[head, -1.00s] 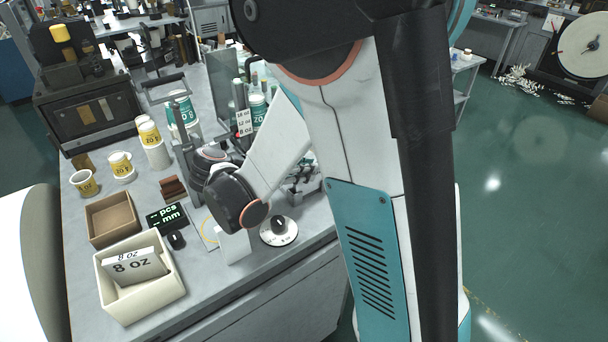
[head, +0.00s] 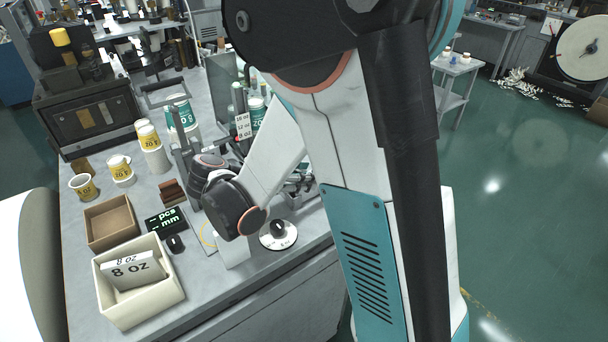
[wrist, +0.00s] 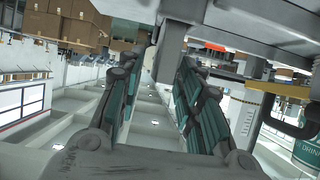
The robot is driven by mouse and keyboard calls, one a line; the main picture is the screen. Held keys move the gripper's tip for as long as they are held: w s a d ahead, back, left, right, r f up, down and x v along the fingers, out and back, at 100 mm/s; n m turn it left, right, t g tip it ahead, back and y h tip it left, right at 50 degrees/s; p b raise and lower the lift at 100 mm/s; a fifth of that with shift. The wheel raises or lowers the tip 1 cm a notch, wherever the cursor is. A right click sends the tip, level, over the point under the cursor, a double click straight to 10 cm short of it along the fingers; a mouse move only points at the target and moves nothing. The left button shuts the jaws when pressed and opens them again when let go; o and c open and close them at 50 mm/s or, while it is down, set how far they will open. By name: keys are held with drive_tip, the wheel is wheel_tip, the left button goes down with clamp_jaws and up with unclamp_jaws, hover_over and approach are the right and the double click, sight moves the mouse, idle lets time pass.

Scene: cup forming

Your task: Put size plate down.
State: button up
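White size plates marked "8 oz" (head: 136,270) stand tilted in a cream box (head: 155,308) at the near left of the bench. My gripper (wrist: 155,68) shows in the wrist view with its two teal-padded fingers apart. In the head view my wrist is over the bench, right of the cream box, and my fingers are largely hidden or hard to tell from the machine behind. A small white sign listing 16, 12 and 8 oz (head: 243,126) stands beyond my wrist.
An empty brown box (head: 110,240), a black display (head: 166,220) and a round white dial base (head: 278,243) are on the bench. Yellow-and-white cups (head: 120,170) stand behind the boxes. In the wrist view, grey machine parts (wrist: 230,40) are close above and right of the fingers.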

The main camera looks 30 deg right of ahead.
drive_tip(key=p+v, duration=0.3)
drive_tip(key=v, duration=0.8)
drive_tip(key=shift+a, duration=0.3)
drive_tip(key=shift+r, duration=0.1)
